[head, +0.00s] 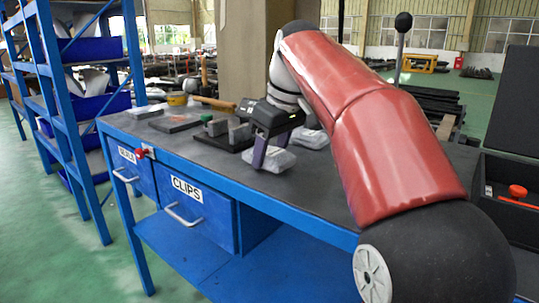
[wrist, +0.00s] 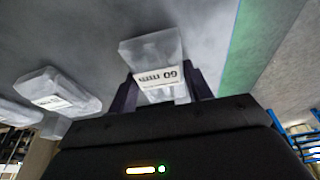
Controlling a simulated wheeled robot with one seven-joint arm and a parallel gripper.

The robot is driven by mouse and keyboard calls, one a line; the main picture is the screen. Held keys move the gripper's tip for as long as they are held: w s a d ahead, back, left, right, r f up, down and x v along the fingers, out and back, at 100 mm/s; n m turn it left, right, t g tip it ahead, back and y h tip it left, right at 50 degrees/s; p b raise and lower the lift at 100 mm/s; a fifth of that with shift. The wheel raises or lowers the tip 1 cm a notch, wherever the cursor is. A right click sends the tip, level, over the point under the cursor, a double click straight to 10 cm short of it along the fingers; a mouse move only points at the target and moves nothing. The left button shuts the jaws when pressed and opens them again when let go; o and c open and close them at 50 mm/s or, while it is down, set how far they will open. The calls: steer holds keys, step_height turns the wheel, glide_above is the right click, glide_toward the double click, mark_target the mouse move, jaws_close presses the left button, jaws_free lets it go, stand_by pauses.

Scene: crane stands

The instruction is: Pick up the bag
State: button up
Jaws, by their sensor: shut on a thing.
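In the head view the bag (head: 270,160) is at the tip of my gripper (head: 262,150), over the dark top of the blue workbench (head: 335,190). I cannot tell whether it touches the top. Another clear bag (head: 309,138) lies just behind, partly hidden by my arm. The wrist view shows other labelled bags (wrist: 57,92) at left.
Grey metal blocks on a dark plate (head: 232,138) stand close left of my gripper. A hammer with a wooden handle (head: 212,102) lies behind. A dark open bin with a red-knobbed item (head: 517,191) is at right. Blue shelving (head: 75,90) stands at left.

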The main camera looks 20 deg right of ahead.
mark_target(270, 151)
step_height(270, 151, up, 8)
steer(key=p, duration=0.2)
steer(key=shift+w+f+p, duration=0.1)
steer(key=shift+f+p, duration=0.1)
steer(key=shift+p, duration=0.1)
step_height(270, 151, up, 2)
steer(key=shift+r, duration=0.25)
